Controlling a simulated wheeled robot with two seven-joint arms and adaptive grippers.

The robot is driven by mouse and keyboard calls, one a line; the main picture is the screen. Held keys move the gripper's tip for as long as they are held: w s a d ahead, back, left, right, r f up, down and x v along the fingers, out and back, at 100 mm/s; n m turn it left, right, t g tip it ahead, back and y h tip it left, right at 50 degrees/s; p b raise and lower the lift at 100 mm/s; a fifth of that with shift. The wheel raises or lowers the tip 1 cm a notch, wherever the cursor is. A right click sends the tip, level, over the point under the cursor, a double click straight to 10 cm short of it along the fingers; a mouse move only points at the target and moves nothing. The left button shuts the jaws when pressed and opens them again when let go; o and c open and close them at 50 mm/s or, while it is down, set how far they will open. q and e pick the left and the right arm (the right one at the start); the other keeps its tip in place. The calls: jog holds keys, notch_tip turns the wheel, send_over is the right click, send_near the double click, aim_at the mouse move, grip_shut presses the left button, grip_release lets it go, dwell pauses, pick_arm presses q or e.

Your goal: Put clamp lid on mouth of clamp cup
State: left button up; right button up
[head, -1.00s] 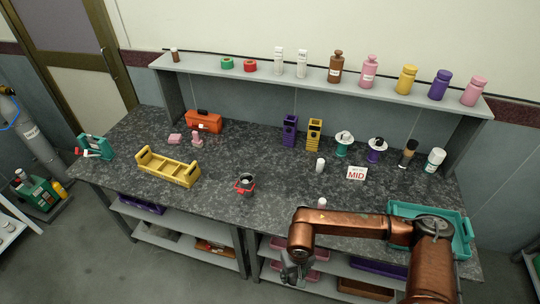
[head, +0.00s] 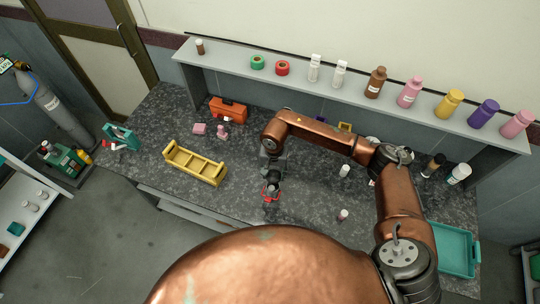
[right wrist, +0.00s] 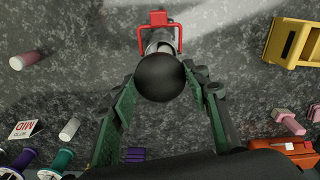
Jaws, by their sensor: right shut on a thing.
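The clamp cup (head: 270,193) stands on the dark counter with its red clamp wire around it. In the right wrist view the grey cup (right wrist: 161,43) and the red clamp (right wrist: 158,18) show partly behind a round black thing. My right gripper (head: 272,170) is over the cup. In the right wrist view its two fingers (right wrist: 163,82) are shut on the black, dome-shaped thing, which looks like the clamp lid (right wrist: 160,78). The lid hides most of the cup's mouth, so I cannot tell whether they touch. My left gripper is not in view.
A yellow carrier (head: 195,166) stands left of the cup. An orange toolbox (head: 228,110) and small pink pieces (head: 222,132) lie farther back. A white bottle (head: 345,170) and another small bottle (head: 342,215) stand to the right. A teal tray (head: 452,250) is at the right end.

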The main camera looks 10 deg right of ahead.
aim_at(273, 175)
jog(key=shift+w, duration=0.15)
jog(key=shift+f+b, duration=0.3)
jog(key=shift+f, duration=0.3)
notch_tip(273, 175, down, 3)
jog(key=shift+r+b, duration=0.1)
jog(key=shift+b, duration=0.3)
jog(key=shift+f+b, duration=0.35)
jog(key=shift+f, duration=0.85)
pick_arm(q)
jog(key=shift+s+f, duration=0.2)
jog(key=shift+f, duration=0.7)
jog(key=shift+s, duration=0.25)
pick_arm(e)
jog(key=shift+f, duration=0.1)
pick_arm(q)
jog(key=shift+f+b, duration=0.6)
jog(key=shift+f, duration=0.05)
pick_arm(e)
jog(key=shift+f, duration=0.5)
jog(key=o, duration=1.2)
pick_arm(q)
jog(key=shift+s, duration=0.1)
